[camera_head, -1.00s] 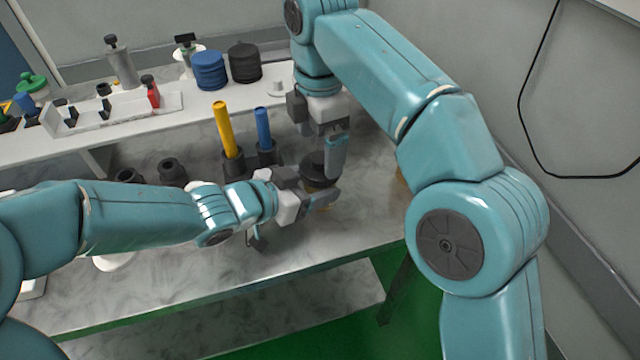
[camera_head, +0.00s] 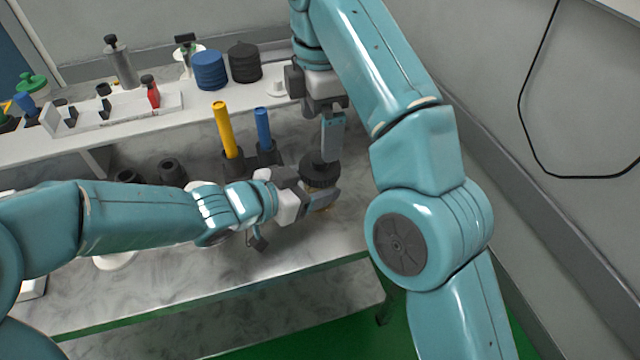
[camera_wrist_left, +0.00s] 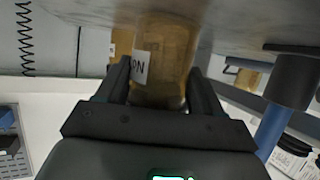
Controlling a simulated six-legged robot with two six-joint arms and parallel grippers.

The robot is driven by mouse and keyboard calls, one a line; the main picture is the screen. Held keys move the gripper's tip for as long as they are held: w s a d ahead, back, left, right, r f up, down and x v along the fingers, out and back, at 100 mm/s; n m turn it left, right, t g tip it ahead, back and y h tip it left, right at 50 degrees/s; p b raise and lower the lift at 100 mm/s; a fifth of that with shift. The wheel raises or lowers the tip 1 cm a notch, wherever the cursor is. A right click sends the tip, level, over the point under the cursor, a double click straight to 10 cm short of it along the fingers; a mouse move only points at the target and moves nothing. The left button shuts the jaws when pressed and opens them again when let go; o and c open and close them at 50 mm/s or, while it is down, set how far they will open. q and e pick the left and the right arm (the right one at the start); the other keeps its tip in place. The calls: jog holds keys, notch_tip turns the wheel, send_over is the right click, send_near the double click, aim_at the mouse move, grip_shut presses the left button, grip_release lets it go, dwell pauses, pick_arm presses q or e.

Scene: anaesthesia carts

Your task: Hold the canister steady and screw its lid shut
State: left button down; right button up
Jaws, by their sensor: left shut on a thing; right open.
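The canister (camera_wrist_left: 165,62) is amber and see-through, with a white label, and stands between the fingers of my left gripper (camera_wrist_left: 158,88) in the left wrist view. In the head view my left gripper (camera_head: 318,203) is shut on it, low over the metal worktop. The black ribbed lid (camera_head: 320,172) sits at the canister's top; whether it is fully seated I cannot tell. The canister body is mostly hidden there.
A yellow tube (camera_head: 226,130) and a blue tube (camera_head: 263,128) stand upright in black holders left of the lid. The front worktop (camera_head: 190,275) is clear.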

aim_at(319, 158)
jog(key=shift+f, duration=0.1)
jog(key=shift+f, duration=3.85)
jog(key=c, duration=1.1)
jog(key=m, duration=0.5)
jog(key=o, duration=1.1)
jog(key=shift+o, duration=0.2)
